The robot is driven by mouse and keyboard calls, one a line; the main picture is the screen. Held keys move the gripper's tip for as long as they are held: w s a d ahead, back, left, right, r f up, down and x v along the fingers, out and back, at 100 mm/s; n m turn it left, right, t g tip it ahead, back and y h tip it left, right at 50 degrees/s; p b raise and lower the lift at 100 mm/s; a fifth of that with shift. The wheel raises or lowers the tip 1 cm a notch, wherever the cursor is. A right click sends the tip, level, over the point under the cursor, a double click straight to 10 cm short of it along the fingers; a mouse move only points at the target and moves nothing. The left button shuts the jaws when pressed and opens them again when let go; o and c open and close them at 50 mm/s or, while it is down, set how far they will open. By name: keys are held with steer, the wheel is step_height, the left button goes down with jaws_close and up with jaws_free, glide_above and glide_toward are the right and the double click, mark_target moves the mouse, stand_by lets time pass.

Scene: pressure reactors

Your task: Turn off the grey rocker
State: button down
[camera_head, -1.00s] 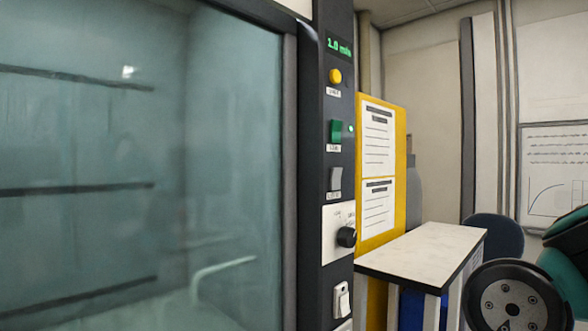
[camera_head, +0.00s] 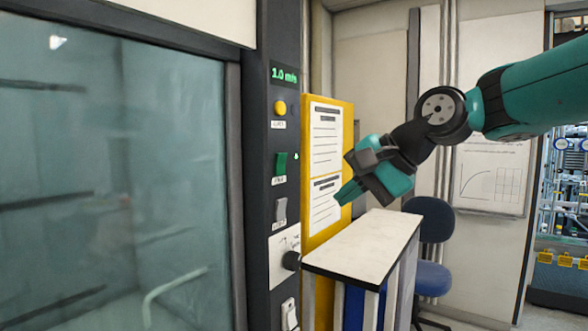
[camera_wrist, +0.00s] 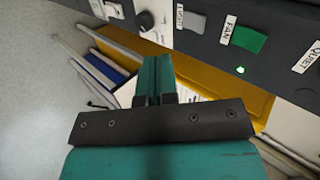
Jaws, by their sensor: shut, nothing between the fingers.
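The grey rocker (camera_head: 281,210) sits on the dark control column, below the green rocker (camera_head: 281,164) and above the black knob (camera_head: 291,261). In the wrist view the grey rocker (camera_wrist: 194,22) carries a label reading LIGHT, beside the green rocker (camera_wrist: 247,38) labelled FAN. My gripper (camera_head: 345,196) is shut and empty, in front of the yellow board and to the right of the rocker, apart from it. In the wrist view its green fingers (camera_wrist: 155,75) are together, pointing toward the panel. I cannot tell the rocker's position for certain.
A yellow board (camera_head: 344,118) with printed sheets stands right of the column. A narrow white-topped bench (camera_head: 365,245) is below my gripper. A glass sash (camera_head: 110,190) fills the left. A yellow button (camera_head: 280,107) and a white switch (camera_head: 289,314) are also on the column.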

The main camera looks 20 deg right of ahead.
steer(key=shift+w+d+r+m+t, duration=0.15)
steer(key=shift+w+d+r+m, duration=0.1)
steer(key=shift+d+r+m, duration=0.25)
steer(key=shift+w+d+r+m+t, duration=0.15)
steer(key=shift+w+d+r+m, duration=0.15)
steer(key=shift+r, duration=0.4)
steer(key=p, duration=0.4)
glide_toward(283, 209)
steer(key=x, duration=0.5)
steer(key=shift+f, duration=0.5)
steer(key=shift+w+a, duration=0.35)
steer(key=shift+w, duration=0.05)
steer(key=shift+p, duration=0.3)
